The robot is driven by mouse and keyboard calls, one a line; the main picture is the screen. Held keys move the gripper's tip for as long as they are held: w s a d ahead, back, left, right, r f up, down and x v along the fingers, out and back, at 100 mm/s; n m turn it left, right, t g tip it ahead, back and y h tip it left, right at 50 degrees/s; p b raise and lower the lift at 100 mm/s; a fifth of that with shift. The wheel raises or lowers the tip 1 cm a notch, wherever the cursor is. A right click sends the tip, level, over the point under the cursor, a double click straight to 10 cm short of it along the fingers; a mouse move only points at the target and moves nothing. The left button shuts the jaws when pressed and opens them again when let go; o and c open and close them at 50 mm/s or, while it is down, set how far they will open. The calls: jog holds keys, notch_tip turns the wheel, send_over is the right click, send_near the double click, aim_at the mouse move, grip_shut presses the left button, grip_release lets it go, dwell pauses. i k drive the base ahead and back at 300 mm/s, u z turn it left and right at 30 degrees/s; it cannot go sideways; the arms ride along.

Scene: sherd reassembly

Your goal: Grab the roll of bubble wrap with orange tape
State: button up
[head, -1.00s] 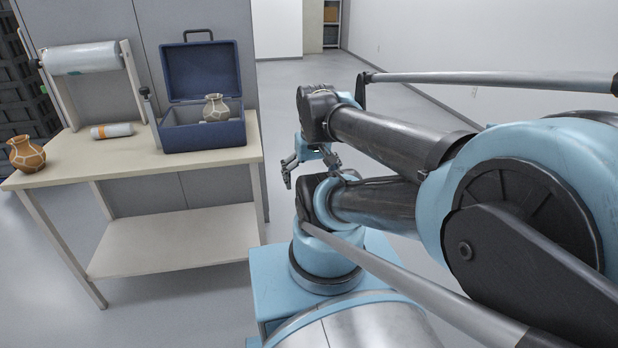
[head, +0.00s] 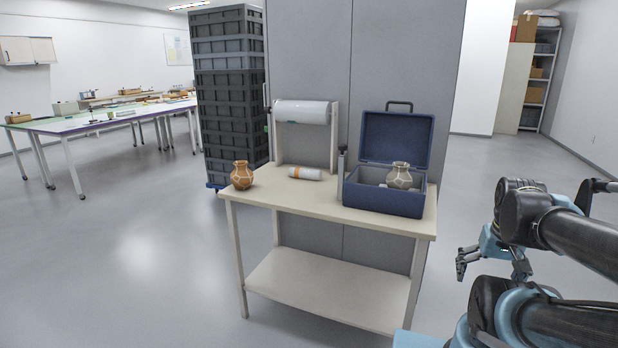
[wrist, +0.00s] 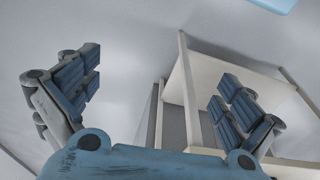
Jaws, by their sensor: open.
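A small roll of bubble wrap with an orange tape band (head: 305,173) lies on its side on the cream table (head: 270,195). It is between an orange-brown pot and a blue case, in front of a larger roll on a stand. My gripper (head: 490,264) is to the right of the table, apart from it and from the roll. Its fingers are spread and empty. In the wrist view my gripper (wrist: 155,95) also shows its two fingers wide apart, with the table's legs and lower shelf (wrist: 185,90) behind. The small roll is not visible in the wrist view.
The orange-brown pot (head: 242,176) stands at the table's left end. The open blue case (head: 384,198) holds a pale pot (head: 399,176). The large roll (head: 302,112) hangs on its stand behind. Dark stacked crates (head: 230,95) stand behind left. Open floor lies left.

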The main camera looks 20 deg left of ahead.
aim_at(294, 171)
jog(key=z, duration=2.15)
jog(key=k, duration=1.6)
jog(key=u, duration=2.15)
